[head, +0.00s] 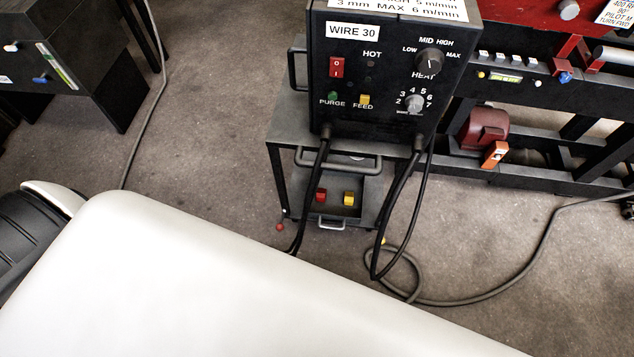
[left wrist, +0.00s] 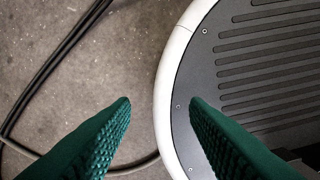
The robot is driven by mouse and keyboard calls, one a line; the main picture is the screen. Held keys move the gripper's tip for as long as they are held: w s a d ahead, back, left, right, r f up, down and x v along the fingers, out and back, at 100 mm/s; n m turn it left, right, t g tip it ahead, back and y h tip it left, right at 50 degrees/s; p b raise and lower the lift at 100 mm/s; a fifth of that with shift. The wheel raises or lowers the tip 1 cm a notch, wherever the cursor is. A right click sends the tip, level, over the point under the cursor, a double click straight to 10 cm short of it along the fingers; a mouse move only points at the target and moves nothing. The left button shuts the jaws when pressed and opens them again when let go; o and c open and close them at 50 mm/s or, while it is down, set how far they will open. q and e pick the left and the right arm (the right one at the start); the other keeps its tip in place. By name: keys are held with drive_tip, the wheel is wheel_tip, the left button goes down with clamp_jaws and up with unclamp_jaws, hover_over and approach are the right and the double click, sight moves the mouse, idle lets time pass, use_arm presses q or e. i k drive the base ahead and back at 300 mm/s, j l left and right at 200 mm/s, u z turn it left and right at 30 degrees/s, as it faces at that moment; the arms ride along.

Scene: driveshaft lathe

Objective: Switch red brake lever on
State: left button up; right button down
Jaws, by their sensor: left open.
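No part is clearly recognisable as the red brake lever. A small red ball knob (head: 280,227) shows low at the left of the welder cart in the head view. A red machine (head: 520,40) with knobs and a small blue handle (head: 565,77) stands at the upper right. An orange box-like part (head: 495,154) sits low on its frame. My left gripper (left wrist: 160,102) is open and empty in the left wrist view, with its green ridged fingers apart over the floor and the edge of my base. Neither gripper shows in the head view.
A black wire-feed box (head: 385,125) with a red rocker switch (head: 337,67) stands on a dark cart (head: 290,135). Looped cables (head: 385,245) lie on the floor beside it. A dark cabinet (head: 75,75) stands at the upper left. Bare floor (head: 210,110) lies between.

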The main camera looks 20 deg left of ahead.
sight(279, 227)
drive_tip(key=k+u, duration=0.1)
drive_tip(key=u, duration=0.25)
drive_tip(key=k+u, duration=0.1)
drive_tip(key=u, duration=0.25)
drive_tip(key=k+j+u, duration=0.1)
drive_tip(key=u, duration=0.25)
